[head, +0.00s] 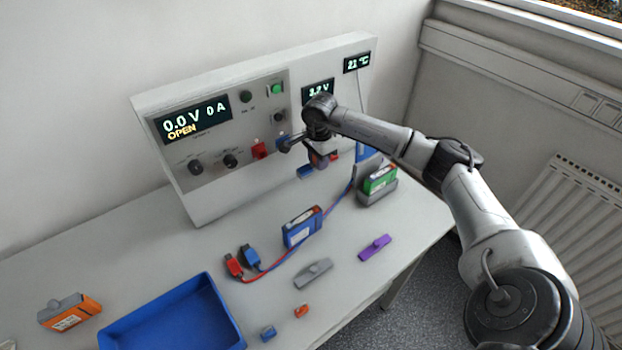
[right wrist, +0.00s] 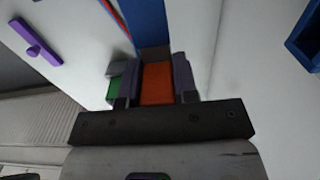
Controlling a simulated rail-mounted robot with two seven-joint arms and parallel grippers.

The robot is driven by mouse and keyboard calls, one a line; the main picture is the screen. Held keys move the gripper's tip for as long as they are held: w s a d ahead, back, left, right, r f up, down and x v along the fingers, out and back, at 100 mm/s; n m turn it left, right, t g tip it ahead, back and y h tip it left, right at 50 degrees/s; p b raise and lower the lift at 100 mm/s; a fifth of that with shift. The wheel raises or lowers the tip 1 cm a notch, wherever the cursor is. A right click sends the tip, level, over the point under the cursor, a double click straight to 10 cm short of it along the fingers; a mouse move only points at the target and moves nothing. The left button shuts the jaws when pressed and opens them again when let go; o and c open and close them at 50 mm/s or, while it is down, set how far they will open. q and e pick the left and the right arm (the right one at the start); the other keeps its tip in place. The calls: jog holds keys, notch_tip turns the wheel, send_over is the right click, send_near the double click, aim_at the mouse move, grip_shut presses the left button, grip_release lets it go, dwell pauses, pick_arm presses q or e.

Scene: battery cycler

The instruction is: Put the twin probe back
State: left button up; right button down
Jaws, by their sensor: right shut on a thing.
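My right gripper (head: 318,158) is in front of the right half of the cycler panel, below the small voltage display. It is shut on an orange-red piece (right wrist: 157,84), which I take to be the twin probe; a blue part shows beyond it in the right wrist view. The gripper hides most of the piece in the head view, so I cannot tell if it touches the panel. A blue upright part (head: 364,150) stands right of the gripper; I cannot tell if it is the probe's holder. My left gripper is not in view.
A green battery (head: 380,180) sits in a grey cradle. A blue battery (head: 302,227) stands mid-table near red (head: 233,266) and blue (head: 250,256) cable clips. Purple (head: 375,248) and grey (head: 313,273) pieces lie in front. A blue tray (head: 208,283) stands front left, by an orange battery (head: 70,313).

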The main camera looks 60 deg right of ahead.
jog(key=w+d, duration=0.1)
jog(key=w, duration=0.2)
send_near(311, 186)
jog(key=shift+s+a+f, duration=0.1)
jog(key=shift+s+a, duration=0.05)
jog(key=shift+s, duration=0.15)
jog(key=shift+w+f+b, duration=0.1)
jog(key=shift+f+b, duration=0.4)
jog(key=shift+f, duration=2.4)
jog(key=shift+w+f, duration=0.2)
jog(key=shift+f, duration=0.1)
jog(key=c, duration=0.9)
grip_release()
notch_tip(311, 186, up, 12)
jog(key=shift+r+p, duration=0.1)
jog(key=shift+p, duration=0.4)
